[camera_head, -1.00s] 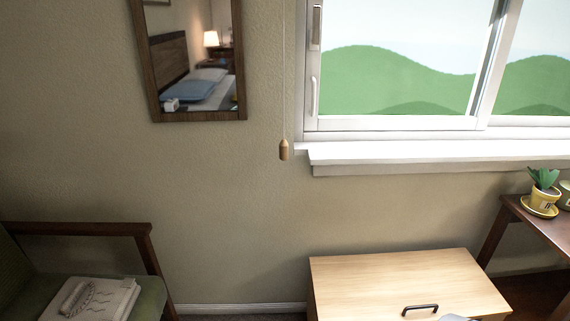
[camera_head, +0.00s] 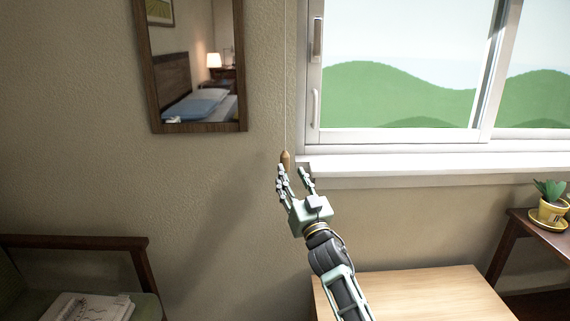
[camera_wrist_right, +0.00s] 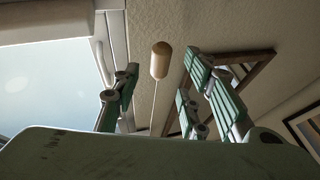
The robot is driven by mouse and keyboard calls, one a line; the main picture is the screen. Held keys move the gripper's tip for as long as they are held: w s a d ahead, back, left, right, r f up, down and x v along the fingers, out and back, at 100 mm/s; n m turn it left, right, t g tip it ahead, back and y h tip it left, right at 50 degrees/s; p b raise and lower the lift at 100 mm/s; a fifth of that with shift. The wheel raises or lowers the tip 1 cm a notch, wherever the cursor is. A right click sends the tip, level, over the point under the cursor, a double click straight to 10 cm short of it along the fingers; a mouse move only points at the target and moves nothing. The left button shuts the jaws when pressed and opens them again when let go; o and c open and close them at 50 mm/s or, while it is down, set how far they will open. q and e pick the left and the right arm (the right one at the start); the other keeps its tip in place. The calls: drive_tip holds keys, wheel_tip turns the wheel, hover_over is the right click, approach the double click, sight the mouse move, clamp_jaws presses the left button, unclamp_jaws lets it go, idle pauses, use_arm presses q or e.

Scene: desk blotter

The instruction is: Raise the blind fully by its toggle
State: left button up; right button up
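The toggle (camera_head: 285,160) is a small tan wooden piece hanging on a thin cord (camera_head: 285,70) beside the window's left edge. It also shows in the right wrist view (camera_wrist_right: 161,60), with the cord running from it. My right gripper (camera_head: 294,172) is open just below the toggle, its fingers pointing up. In the right wrist view the toggle appears between the spread fingers, with no finger visibly touching it. The blind itself is not seen; the visible window panes (camera_head: 400,90) are uncovered. My left gripper is not in view.
The white window sill (camera_head: 430,165) juts out to the right of my right gripper. A framed mirror (camera_head: 241,90) hangs on the wall to the left. A light wooden cabinet (camera_head: 430,290) stands below, a chair (camera_head: 75,241) at lower left, and a potted plant (camera_head: 549,190) at right.

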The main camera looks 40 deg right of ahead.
sight(287, 166)
drive_tip(key=x, duration=0.6)
drive_tip(key=shift+w+d, duration=0.15)
drive_tip(key=shift+w, duration=0.1)
drive_tip(key=shift+c, duration=0.6)
clamp_jaws()
